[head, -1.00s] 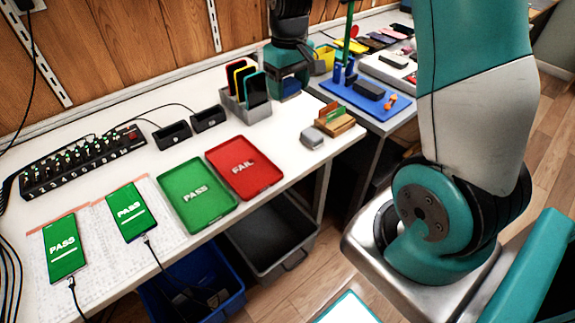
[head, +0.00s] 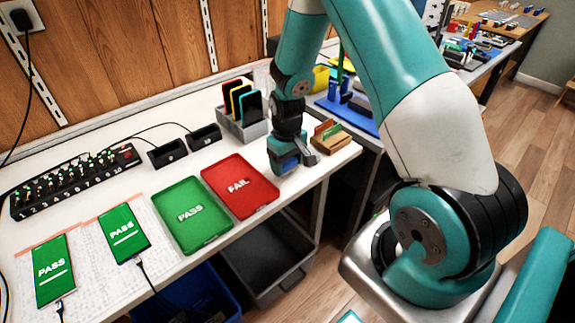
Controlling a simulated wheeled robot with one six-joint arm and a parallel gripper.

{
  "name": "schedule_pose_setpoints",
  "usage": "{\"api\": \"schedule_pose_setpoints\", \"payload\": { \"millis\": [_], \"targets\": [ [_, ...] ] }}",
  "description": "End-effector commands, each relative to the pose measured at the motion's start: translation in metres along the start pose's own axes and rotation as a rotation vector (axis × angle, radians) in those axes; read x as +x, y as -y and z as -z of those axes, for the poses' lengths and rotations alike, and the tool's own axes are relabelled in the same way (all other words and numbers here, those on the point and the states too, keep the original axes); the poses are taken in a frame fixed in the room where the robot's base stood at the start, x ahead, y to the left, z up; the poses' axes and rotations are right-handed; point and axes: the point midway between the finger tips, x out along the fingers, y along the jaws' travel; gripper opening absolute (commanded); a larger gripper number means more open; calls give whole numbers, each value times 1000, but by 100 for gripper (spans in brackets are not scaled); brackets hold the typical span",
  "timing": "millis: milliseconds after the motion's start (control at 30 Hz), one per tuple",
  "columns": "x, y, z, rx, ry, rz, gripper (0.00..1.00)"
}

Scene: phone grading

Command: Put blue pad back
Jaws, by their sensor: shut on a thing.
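My gripper (head: 287,166) is low over the white table, just right of the red FAIL tray. It is shut on the blue pad (head: 290,161), which shows only as a small dark blue patch at the jaws. The gripper hides most of the pad, and I cannot tell whether the pad touches the table. A small grey block (head: 311,157) is close on the gripper's right, partly hidden. Right of that stands a wooden holder (head: 334,142) with a green piece upright in it.
The red FAIL tray (head: 241,198) and green PASS tray (head: 192,226) lie left of the gripper. A grey rack (head: 243,127) with several phones stands behind. Two black docks (head: 167,154) are farther left. The table's front edge is close to the gripper.

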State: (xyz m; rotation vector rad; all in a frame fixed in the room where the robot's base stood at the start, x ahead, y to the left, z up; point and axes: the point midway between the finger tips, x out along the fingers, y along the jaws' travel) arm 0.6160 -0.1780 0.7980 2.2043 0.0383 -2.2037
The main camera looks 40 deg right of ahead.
Motion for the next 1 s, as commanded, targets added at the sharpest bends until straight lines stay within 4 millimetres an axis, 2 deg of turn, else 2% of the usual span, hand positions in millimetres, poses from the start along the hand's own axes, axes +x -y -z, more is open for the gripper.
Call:
{"api": "schedule_pose_setpoints", "payload": {
  "millis": [100,467,500,600,867,1000],
  "targets": [
    [12,0,0,0,1,0,46],
    [17,0,0,0,0,0,46],
    [16,0,0,0,0,0,70],
    [16,0,0,0,0,0,91],
    [15,0,0,0,0,0,91],
    [4,0,0,0,-2,0,91]
  ]
}}
